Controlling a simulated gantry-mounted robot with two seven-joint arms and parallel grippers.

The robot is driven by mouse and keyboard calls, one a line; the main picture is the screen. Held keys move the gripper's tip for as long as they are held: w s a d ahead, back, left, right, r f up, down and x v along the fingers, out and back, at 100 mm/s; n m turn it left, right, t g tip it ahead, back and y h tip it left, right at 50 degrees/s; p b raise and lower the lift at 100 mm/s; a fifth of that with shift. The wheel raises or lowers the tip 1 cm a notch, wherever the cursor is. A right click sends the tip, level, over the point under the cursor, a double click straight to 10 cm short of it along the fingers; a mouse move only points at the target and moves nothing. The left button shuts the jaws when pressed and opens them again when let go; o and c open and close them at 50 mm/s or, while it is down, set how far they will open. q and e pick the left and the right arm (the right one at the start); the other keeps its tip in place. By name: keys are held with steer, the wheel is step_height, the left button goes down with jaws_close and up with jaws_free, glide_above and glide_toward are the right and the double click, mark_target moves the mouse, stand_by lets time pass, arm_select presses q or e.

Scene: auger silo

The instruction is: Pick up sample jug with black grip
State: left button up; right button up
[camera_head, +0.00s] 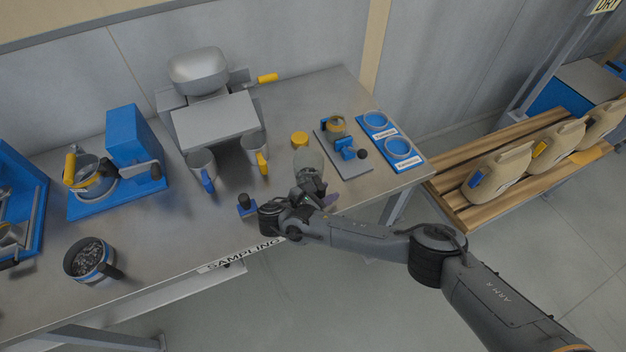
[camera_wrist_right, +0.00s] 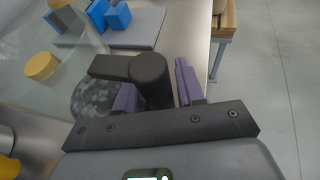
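A clear sample jug (camera_head: 308,162) stands near the front edge of the steel table, just beyond my right gripper (camera_head: 312,200). In the right wrist view its see-through wall fills the upper left, with dark speckled grain (camera_wrist_right: 92,98) low down. Its black grip (camera_wrist_right: 150,72) lies between the two purple fingers of my right gripper (camera_wrist_right: 158,92). A narrow gap shows between the grip and the right-hand finger, so the gripper looks open around it. The gripper hides part of the jug in the head view. My left gripper is not in view.
A blue-banded pot of dark grain (camera_head: 88,258) with a black handle stands front left. A small blue block (camera_head: 246,208) is left of my gripper. A yellow cap (camera_head: 299,139), a grey plate (camera_head: 345,165) and yellow- and blue-handled jugs (camera_head: 203,165) stand behind.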

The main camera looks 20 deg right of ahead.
steer(key=shift+c, duration=0.5)
jaws_close()
steer(key=shift+r, duration=0.1)
